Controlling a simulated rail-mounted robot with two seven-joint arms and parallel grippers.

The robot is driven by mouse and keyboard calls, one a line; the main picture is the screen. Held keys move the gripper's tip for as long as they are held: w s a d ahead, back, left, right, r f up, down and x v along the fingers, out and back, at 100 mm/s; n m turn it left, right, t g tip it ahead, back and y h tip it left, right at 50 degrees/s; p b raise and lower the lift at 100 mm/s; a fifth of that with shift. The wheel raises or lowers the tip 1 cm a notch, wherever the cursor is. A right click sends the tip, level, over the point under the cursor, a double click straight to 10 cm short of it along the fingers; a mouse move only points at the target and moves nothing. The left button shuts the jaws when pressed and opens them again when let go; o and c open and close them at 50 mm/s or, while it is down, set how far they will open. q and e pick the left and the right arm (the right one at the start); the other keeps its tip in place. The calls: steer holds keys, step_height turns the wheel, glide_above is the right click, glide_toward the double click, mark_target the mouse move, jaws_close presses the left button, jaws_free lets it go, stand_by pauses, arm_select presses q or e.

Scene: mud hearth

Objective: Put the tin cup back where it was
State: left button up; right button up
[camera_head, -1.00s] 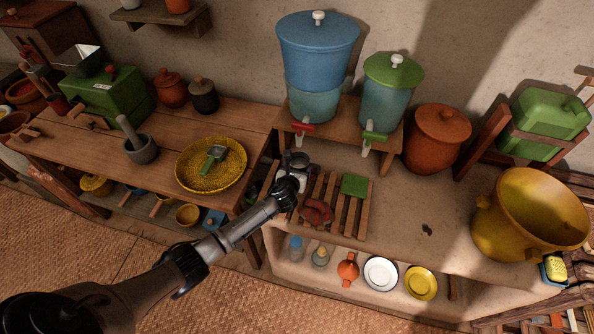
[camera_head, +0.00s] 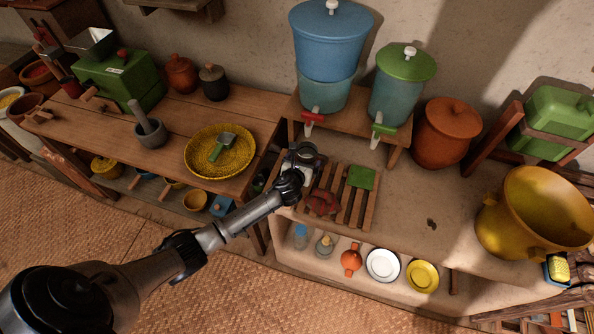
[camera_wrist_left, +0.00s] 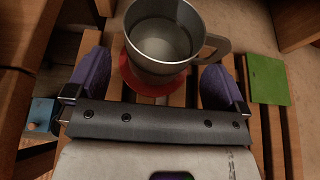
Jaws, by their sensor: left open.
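The tin cup (camera_head: 307,152) is a grey metal cup at the left back of the slatted wooden rack (camera_head: 357,211), below the red tap. In the left wrist view the cup (camera_wrist_left: 163,38) looks upright, with its handle to the right, above a red round coaster (camera_wrist_left: 150,84). Whether it rests on the coaster is hard to tell. My left gripper (camera_head: 303,166) is open at the cup, partly covering it in the head view. Its purple fingers stand on either side of the cup's lower part, with gaps visible in the left wrist view (camera_wrist_left: 153,75). My right gripper is out of view.
A green pad (camera_head: 361,177) and a red bundle (camera_head: 322,203) lie on the rack. The blue dispenser (camera_head: 327,50) and green-lidded dispenser (camera_head: 400,90) stand behind on a raised shelf. The counter right of the rack is mostly clear, before a yellow pot (camera_head: 530,215).

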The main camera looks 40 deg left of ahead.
arm_select(q)
steer(key=p+v, duration=0.2)
steer(key=v, duration=0.7)
steer(key=shift+s+d, duration=0.15)
steer(key=shift+s, duration=0.05)
steer(key=s+d+r+n+g+h, duration=0.1)
steer(key=s+d+n+g, duration=0.3)
steer(key=s+n, duration=1)
steer(key=s+d+r+n+g+h, duration=0.1)
steer(key=s+d+n+g+h, duration=0.3)
steer(key=s+d+n, duration=0.5)
steer(key=s+n, duration=0.6)
steer(key=s, duration=0.2)
steer(key=shift+r+g, duration=0.15)
steer(key=shift+g, duration=0.25)
